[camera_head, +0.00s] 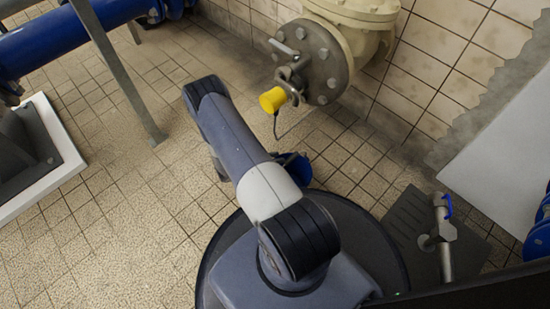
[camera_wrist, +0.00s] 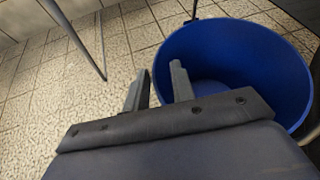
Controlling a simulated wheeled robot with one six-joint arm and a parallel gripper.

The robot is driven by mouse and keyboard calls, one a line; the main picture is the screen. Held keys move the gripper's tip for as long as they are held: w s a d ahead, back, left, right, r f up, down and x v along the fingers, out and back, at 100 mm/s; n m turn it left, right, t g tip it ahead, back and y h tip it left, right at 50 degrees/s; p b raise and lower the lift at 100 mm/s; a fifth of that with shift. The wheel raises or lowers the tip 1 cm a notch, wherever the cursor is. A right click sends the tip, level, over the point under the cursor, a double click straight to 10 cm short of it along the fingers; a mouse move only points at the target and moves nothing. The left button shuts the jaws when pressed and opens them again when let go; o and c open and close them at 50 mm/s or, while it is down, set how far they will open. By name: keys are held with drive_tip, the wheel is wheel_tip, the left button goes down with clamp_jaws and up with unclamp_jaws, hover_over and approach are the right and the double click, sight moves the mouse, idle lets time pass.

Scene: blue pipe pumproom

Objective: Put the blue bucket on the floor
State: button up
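The blue bucket (camera_wrist: 250,60) fills the right of the wrist view, its open mouth and inner wall facing the camera. In the head view only a small part of the bucket (camera_head: 297,170) shows beside my arm, near my base. My gripper (camera_wrist: 160,69) is open, with a gap between its two fingers. In the wrist view the left finger lies outside the bucket's near-left rim and the right finger overlaps its inside. I cannot tell whether either finger touches the wall. The bucket's underside is hidden, so its contact with the floor cannot be seen.
A cream pipe with a grey flange (camera_head: 326,65) and a yellow cap (camera_head: 272,99) stands by the tiled wall. A large blue pipe (camera_head: 45,45) and its grey support (camera_head: 118,75) are at upper left. A white-edged basin (camera_head: 68,150) is at left. Tiled floor (camera_head: 120,220) between is clear.

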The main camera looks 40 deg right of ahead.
drive_tip(key=p+v, duration=0.3)
drive_tip(key=v, duration=0.9)
drive_tip(key=shift+p, duration=0.3)
